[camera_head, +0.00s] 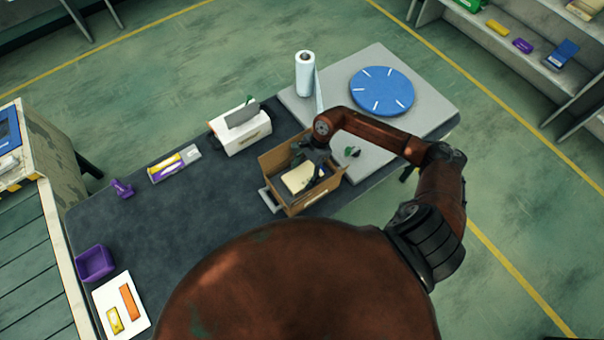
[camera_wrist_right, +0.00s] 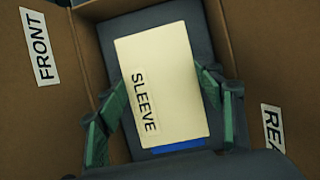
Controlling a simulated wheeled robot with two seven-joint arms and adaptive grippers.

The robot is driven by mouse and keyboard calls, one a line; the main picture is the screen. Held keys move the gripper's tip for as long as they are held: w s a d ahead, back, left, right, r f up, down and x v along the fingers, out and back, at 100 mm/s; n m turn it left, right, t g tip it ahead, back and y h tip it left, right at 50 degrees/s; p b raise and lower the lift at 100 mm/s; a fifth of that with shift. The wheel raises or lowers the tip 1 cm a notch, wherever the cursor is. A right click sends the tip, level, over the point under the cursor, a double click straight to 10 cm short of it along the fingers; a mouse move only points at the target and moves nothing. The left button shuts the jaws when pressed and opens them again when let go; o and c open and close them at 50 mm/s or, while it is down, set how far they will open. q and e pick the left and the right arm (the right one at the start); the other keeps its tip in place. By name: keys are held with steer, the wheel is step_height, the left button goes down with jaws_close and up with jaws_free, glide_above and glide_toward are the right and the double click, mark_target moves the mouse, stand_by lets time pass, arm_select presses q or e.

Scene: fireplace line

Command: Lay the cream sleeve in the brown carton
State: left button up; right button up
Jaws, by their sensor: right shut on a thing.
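The cream sleeve (camera_head: 298,180) is inside the brown carton (camera_head: 322,194), low between its walls. In the right wrist view the sleeve (camera_wrist_right: 165,80) is labelled "SLEEVE" and lies slightly tilted over a dark grey surface, with a blue strip showing at its near edge. My right gripper (camera_head: 308,172) reaches down into the carton and is shut on the sleeve, its green-padded fingers (camera_wrist_right: 158,88) at the two sides. Whether the sleeve touches the bottom is hard to tell. The carton walls carry "FRONT" and partly cut-off "REA" labels. My left gripper is out of view.
A white box-like device (camera_head: 243,138) stands left of the carton. A paper roll (camera_head: 304,74) and a blue disc (camera_head: 382,91) are on the grey board behind. A purple bin (camera_head: 95,263) and a white card (camera_head: 108,291) lie at front left. The dark mat's middle is clear.

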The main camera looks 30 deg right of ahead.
steer(key=o, duration=1.2)
steer(key=shift+f, duration=0.1)
steer(key=v, duration=1.2)
